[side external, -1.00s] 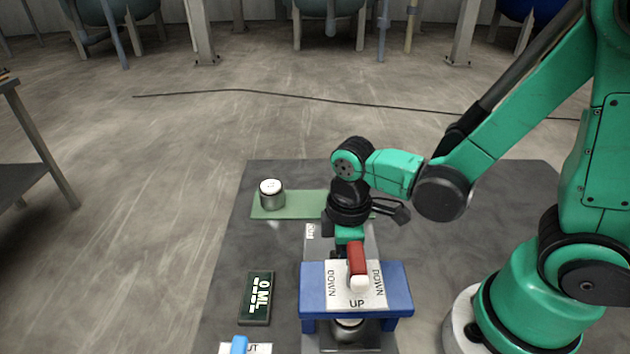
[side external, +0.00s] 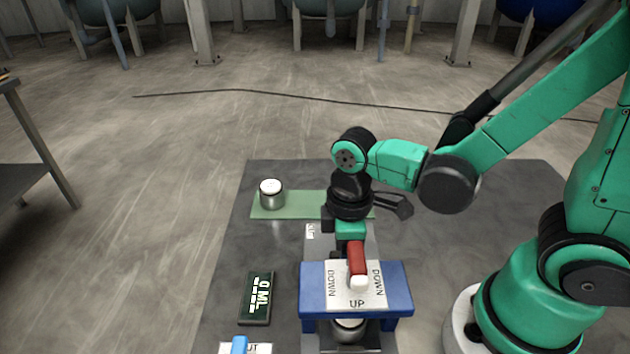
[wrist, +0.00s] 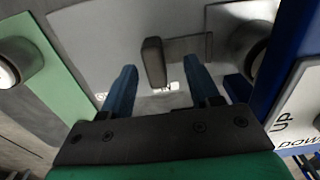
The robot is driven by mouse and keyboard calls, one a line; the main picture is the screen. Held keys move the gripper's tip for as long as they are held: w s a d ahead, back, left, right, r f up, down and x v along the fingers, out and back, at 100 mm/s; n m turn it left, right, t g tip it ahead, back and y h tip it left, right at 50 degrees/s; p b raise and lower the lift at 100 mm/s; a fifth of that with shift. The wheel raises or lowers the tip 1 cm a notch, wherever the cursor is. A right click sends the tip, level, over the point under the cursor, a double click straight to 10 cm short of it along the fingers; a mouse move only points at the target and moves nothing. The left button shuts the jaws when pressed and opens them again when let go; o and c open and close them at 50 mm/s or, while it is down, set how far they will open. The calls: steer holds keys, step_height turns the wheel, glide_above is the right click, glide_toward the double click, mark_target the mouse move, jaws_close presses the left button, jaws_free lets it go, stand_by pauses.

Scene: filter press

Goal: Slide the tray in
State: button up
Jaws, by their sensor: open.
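The tray (wrist: 240,14) shows in the wrist view as a pale metal plate with a dark upright handle (wrist: 153,62). My gripper (wrist: 160,70) is open, its two blue fingers on either side of the handle, with visible gaps. A metal cup (wrist: 255,55) sits at the tray's right side, by the blue press (wrist: 292,45). In the side view, the blue press (side external: 312,290) has a red lever (side external: 356,258) with a white end, over an UP/DOWN label. A metal cup (side external: 347,328) shows beneath it. My fingertips are hidden in the side view.
A white-topped metal jar (side external: 271,194) stands on a green mat (side external: 300,204) at the back left. A dark 0 ML display (side external: 256,298) and a blue switch (side external: 239,345) lie left of the press. The dark table (side external: 285,180) is otherwise fairly clear.

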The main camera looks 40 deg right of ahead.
steer(key=shift+r, duration=2.05)
steer(key=w+d+r+m+t, duration=0.3)
steer(key=d+r+m+t, duration=0.2)
steer(key=m, duration=0.4)
steer(key=shift+w+d+r+t, duration=0.2)
steer(key=shift+r+t, duration=0.3)
steer(key=shift+t, duration=0.6)
steer(key=shift+o, duration=0.2)
